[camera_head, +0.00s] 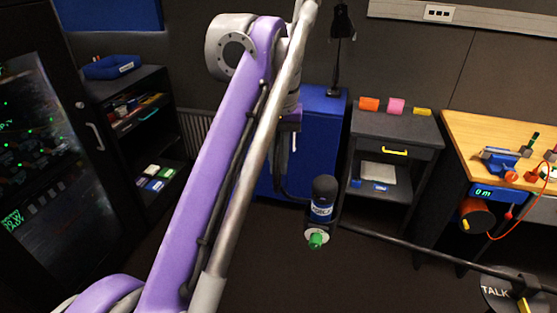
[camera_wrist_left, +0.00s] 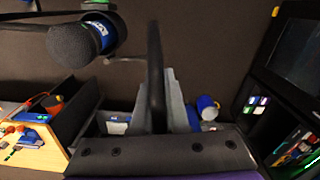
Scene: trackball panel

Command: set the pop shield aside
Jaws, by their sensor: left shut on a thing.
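My left gripper (camera_wrist_left: 157,98) shows in the left wrist view, shut on a thin dark piece that I take to be the pop shield (camera_wrist_left: 155,55). The shield is seen nearly edge-on, upright between the grey fingers. In the head view my purple left arm crosses the middle and the gripper and shield are hidden or cannot be made out. The microphone (camera_head: 322,200), with a black foam head, blue label and green end, hangs on a dark boom right of my arm. In the wrist view the microphone (camera_wrist_left: 85,42) is left of the shield, apart from it.
A wooden workbench (camera_head: 490,125) with tools stands at right. A dark drawer cart (camera_head: 395,130) and a blue cabinet (camera_head: 318,140) stand behind the microphone. A black shelf (camera_head: 130,85) and a rack (camera_head: 45,150) are at left. A TALK panel (camera_head: 497,292) sits bottom right.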

